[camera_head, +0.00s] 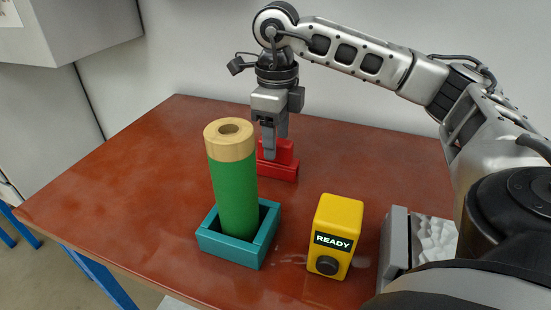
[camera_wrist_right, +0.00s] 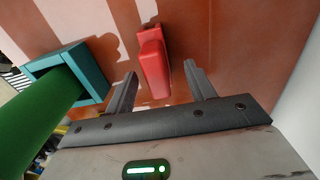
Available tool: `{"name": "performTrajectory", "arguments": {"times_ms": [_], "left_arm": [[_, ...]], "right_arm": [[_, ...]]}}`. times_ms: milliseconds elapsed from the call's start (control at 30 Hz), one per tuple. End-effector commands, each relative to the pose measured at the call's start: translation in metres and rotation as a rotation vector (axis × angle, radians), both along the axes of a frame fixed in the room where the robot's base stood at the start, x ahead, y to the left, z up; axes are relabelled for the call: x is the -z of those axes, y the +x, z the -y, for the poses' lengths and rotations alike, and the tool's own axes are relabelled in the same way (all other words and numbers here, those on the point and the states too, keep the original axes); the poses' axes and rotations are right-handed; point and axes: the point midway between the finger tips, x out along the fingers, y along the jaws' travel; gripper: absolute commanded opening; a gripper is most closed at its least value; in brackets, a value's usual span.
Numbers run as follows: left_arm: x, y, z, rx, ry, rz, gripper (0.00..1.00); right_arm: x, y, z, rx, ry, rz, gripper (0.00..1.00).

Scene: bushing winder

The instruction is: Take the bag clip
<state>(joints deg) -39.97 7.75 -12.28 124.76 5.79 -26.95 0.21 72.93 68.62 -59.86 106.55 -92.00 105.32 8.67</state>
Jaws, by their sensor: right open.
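The bag clip appears to be the red stepped piece (camera_head: 284,170) on the table, behind the green cylinder; no other clip-like thing shows. In the right wrist view it is a narrow raised red piece (camera_wrist_right: 153,62) lying lengthwise between the finger lines. My right gripper (camera_head: 270,148) points down at it from above, and its fingers partly hide it in the head view. In the wrist view the right gripper (camera_wrist_right: 160,72) is open, with one finger on each side of the red piece and gaps showing. My left gripper is not in view.
A green cylinder (camera_head: 234,195) with a wooden top stands in a teal square tray (camera_head: 228,251), close to the gripper's left. A yellow box (camera_head: 336,225) reading READY stands in front. A grey block (camera_head: 395,240) is at right. The table's left side (camera_head: 130,180) is clear.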

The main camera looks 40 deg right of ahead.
Motion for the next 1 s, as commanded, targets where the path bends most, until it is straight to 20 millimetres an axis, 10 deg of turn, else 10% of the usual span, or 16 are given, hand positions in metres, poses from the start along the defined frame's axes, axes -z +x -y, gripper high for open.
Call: {"name": "performTrajectory", "arguments": {"times_ms": [733, 900, 1000], "left_arm": [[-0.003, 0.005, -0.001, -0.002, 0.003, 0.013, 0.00], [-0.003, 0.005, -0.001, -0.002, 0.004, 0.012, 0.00], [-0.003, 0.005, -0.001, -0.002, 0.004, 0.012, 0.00]], "right_arm": [[0.055, -0.003, -0.004, 0.000, 0.000, 0.001, 0.55], [0.055, -0.003, -0.004, 0.000, 0.001, 0.000, 0.07], [0.055, -0.003, -0.004, 0.000, 0.000, 0.001, 0.06]]}}
